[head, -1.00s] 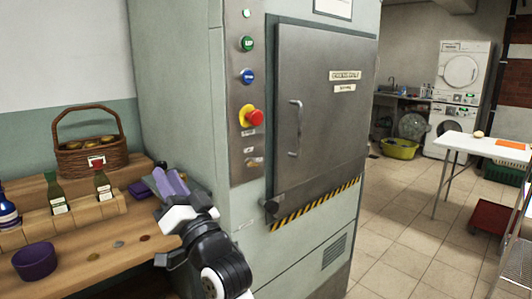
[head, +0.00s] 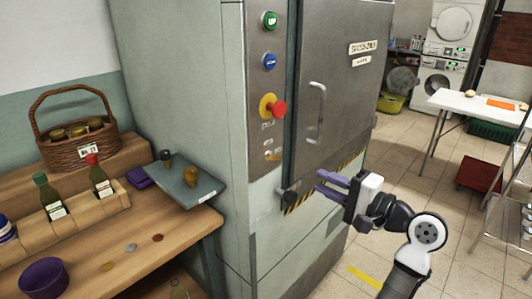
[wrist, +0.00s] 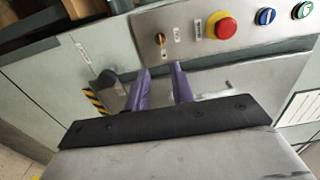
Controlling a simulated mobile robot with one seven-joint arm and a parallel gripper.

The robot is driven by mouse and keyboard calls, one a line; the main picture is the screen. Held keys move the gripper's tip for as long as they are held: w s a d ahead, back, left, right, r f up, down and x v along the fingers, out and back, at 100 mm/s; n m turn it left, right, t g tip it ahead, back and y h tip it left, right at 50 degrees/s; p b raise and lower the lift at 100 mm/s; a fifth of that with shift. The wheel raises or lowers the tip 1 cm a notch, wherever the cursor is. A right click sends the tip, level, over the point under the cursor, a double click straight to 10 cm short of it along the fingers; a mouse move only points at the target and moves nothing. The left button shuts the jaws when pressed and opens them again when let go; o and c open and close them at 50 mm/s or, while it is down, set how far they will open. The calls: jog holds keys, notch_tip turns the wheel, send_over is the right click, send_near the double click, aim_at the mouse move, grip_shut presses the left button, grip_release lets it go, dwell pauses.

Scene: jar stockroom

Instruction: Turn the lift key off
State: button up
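The lift key (head: 272,156) is a small brass key in the metal control panel (head: 262,88), below the red stop button (head: 278,108). In the wrist view the key (wrist: 160,39) shows clearly in its switch, beside a small label. My gripper (head: 319,180) is in front of the lift, lower than the key and to its right. Its two purple fingers stand apart with nothing between them. In the wrist view the fingertips (wrist: 161,67) point towards the panel, just below the key and apart from it.
A dark round knob (head: 290,197) sits by the lower corner of the lift door (head: 345,80), close to my fingers. The door handle (head: 317,112) sticks out above. A bench (head: 195,232) with a grey tray (head: 204,192) stands at left.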

aim_at(274, 158)
jog(key=p+x, duration=0.4)
jog(key=x, duration=0.9)
jog(key=shift+w+a, duration=0.25)
jog(key=shift+w, duration=0.05)
grip_shut()
